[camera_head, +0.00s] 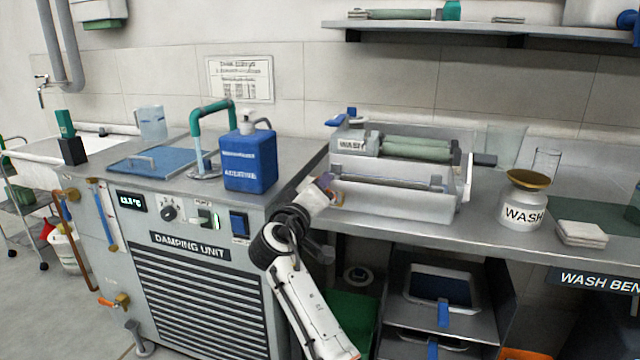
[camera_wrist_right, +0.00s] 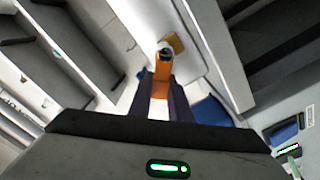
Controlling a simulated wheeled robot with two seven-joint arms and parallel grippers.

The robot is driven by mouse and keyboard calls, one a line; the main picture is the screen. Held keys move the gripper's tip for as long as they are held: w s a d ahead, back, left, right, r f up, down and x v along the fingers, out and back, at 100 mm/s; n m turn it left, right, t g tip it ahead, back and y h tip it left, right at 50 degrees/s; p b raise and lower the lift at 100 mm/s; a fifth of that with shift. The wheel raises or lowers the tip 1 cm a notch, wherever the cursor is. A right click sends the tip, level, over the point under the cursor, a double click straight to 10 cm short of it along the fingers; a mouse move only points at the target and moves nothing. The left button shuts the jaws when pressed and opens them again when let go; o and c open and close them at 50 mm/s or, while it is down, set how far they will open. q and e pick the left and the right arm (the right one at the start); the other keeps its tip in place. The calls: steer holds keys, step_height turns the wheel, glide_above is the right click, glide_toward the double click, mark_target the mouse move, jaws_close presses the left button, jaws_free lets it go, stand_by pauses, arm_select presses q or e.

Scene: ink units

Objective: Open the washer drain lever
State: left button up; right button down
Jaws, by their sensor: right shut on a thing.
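The washer (camera_head: 400,205) is a grey open trough with green rollers, labelled WASH, standing on the bench. My right gripper (camera_head: 324,189) is at the washer's front left corner, and its fingers look shut in the right wrist view (camera_wrist_right: 160,98). An orange lever (camera_wrist_right: 160,84) lies between these fingertips, which grip it. A dark round end and a brass-coloured part (camera_wrist_right: 174,44) show just beyond it, beside the washer's pale wall. In the head view the gripper and wrist mostly hide the lever. My left gripper is in neither view.
The damping unit (camera_head: 205,253) stands close on the left, with a blue jug (camera_head: 250,160) on top near my right wrist. A WASH jar (camera_head: 522,204) and folded cloths (camera_head: 581,233) stand right of the washer. Shelves with blue-handled trays (camera_head: 440,290) are below the bench.

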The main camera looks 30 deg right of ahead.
steer(key=shift+f, duration=0.15)
steer(key=c, duration=1.6)
jaws_free()
steer(key=shift+c, duration=0.2)
steer(key=v, duration=1)
steer(key=shift+s, duration=0.2)
